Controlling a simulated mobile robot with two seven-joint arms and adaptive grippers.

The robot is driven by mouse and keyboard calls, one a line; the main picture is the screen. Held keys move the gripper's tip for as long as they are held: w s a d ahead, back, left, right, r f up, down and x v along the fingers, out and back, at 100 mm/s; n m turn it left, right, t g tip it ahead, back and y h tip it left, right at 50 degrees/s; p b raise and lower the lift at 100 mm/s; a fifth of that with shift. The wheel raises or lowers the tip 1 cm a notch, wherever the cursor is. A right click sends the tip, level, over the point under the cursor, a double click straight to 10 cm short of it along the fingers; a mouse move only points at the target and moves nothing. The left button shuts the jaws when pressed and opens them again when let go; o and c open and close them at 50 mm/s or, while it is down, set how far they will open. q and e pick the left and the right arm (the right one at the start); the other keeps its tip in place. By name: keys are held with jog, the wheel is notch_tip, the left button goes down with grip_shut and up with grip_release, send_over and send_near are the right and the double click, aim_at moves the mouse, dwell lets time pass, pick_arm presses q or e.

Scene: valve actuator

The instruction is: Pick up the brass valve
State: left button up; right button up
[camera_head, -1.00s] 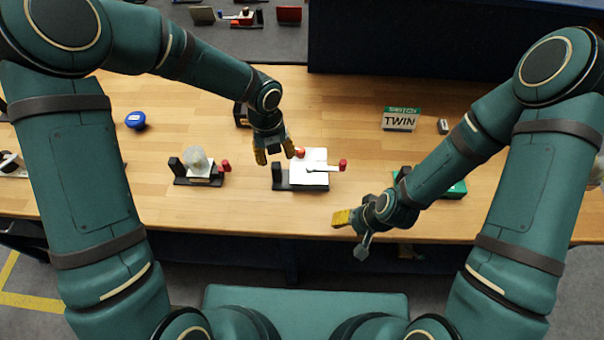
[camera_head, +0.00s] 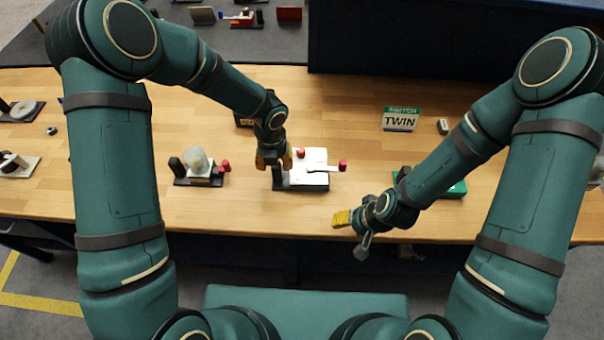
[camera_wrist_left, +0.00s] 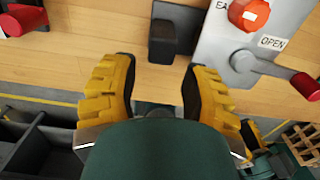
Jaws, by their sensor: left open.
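I cannot make out a brass-coloured valve in either view. A white and grey valve panel (camera_head: 310,180) on a dark base stands mid-table, with a red knob (camera_head: 301,153) and a red-tipped lever (camera_head: 325,168). In the left wrist view the panel (camera_wrist_left: 222,45) carries the knob (camera_wrist_left: 249,13), the lever (camera_wrist_left: 262,66) and an "OPEN" label. My left gripper (camera_head: 273,160) is open and empty at the panel's left edge. Its fingers (camera_wrist_left: 160,85) are spread below a black block (camera_wrist_left: 172,40) in the wrist view. My right gripper (camera_head: 352,232) hangs at the table's front edge; its jaw is unclear.
A second fixture (camera_head: 199,170) with a pale rounded part and a red tip stands to the left. A green item (camera_head: 455,190) lies partly behind my right forearm. A "TWIN" box (camera_head: 400,119) and a small grey item (camera_head: 443,127) stand behind. The table between is clear.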

aim_at(276, 168)
pick_arm(q)
notch_tip(276, 168, down, 4)
jog(key=shift+w+r, duration=0.15)
jog(key=shift+r, duration=0.05)
grip_shut()
